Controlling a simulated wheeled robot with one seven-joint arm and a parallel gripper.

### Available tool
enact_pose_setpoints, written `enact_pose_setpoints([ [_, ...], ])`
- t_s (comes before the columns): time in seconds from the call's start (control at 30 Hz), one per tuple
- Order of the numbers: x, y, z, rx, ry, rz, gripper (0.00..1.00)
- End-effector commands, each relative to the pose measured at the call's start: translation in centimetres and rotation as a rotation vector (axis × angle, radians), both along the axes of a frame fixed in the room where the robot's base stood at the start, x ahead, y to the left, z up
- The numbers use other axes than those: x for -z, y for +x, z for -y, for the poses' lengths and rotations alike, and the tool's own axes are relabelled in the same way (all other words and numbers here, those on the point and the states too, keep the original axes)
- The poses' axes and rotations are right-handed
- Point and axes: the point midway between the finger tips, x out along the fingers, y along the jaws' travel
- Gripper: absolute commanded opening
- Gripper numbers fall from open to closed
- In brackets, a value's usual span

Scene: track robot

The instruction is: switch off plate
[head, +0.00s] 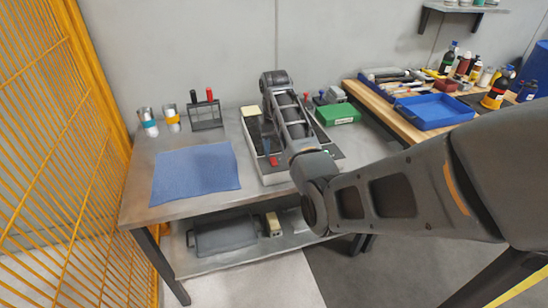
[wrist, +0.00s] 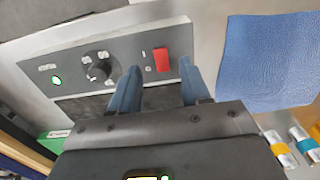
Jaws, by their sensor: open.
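The plate unit is a pale box with a dark top on the bench in the head view (head: 270,179), partly hidden behind my arm. In the wrist view its grey control panel (wrist: 120,66) carries a red rocker switch (wrist: 162,60), a black knob (wrist: 97,71) and a green light (wrist: 56,80) that looks lit. My gripper (wrist: 160,78) is open and empty. Its two blue fingertips show on either side of the red switch, a little below it in the picture. I cannot tell whether they touch the panel. In the head view my arm hides most of the gripper.
A blue mat (head: 195,173) lies left of the unit. A green box (head: 338,115) is to the right. A wooden bench holds a blue tray (head: 434,110). A yellow mesh fence (head: 60,130) bounds the left.

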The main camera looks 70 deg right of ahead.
Motion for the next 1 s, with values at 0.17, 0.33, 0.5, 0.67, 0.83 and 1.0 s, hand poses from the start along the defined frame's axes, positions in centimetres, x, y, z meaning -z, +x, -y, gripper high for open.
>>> enact_pose_setpoints([
  [0.17, 2.7, 0.0, 0.0, 0.0, 0.002, -0.001, 0.47],
  [0.33, 4.3, 0.0, 0.0, 0.001, 0.0, 0.0, 0.47],
  [0.5, 4.7, 0.0, 0.0, 0.0, -0.001, 0.001, 0.47],
  [0.67, 4.7, 0.0, 0.0, 0.0, -0.001, 0.001, 0.47],
  [0.83, 4.7, 0.0, 0.0, 0.0, -0.002, 0.001, 0.32],
  [1.0, 4.7, 0.0, 0.0, 0.0, -0.002, 0.001, 0.15],
])
